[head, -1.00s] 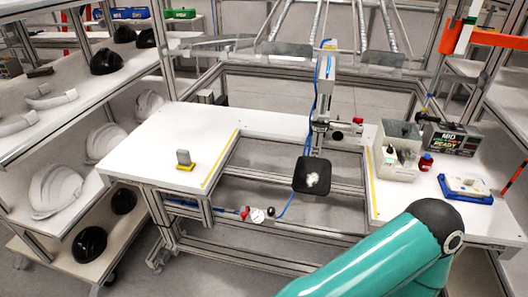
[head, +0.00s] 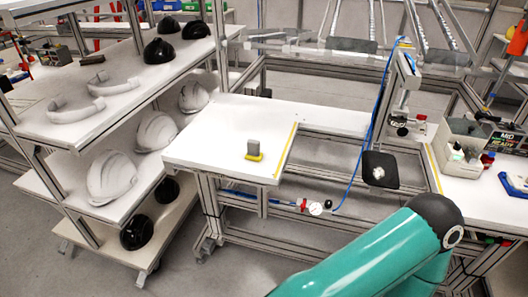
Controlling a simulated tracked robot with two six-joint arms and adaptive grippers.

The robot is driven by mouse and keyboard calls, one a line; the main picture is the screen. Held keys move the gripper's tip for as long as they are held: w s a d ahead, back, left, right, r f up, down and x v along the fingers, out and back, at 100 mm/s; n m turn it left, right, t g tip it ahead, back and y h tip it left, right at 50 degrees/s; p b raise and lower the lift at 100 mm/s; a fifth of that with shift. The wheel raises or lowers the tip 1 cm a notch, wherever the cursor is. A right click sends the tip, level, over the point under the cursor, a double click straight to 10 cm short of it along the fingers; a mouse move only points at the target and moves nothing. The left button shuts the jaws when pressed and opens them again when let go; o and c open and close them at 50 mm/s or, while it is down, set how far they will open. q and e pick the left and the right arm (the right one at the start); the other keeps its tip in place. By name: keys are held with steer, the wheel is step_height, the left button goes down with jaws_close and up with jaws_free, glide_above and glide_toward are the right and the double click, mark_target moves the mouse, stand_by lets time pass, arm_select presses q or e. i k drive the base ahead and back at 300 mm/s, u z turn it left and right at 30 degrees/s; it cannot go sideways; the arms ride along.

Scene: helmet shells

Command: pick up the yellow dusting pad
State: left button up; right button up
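The yellow dusting pad (head: 254,157) lies on the left part of the white worktable (head: 215,146), with a grey upright handle (head: 253,146) on top. Nothing touches it. One of my arms, teal with a dark joint, crosses the lower right of the head view. No gripper fingers show in the head view, so I cannot see the state of either gripper.
A shelf rack on the left holds white helmet shells (head: 112,177) and black ones (head: 138,233). A black square plate (head: 380,169) hangs in the table's gap. The table around the pad is clear.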

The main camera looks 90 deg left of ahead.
mark_target(253, 153)
steer(key=u, duration=0.05)
steer(key=k, duration=0.65)
steer(key=z, duration=1.2)
steer(key=i, duration=0.1)
steer(key=u, duration=2.95)
steer(key=i, duration=0.5)
steer(key=u, duration=0.2)
steer(key=i, duration=0.55)
steer(key=z, duration=0.2)
steer(key=k, duration=0.95)
steer(key=u, duration=0.15)
steer(key=i, duration=0.9)
steer(key=z, duration=0.05)
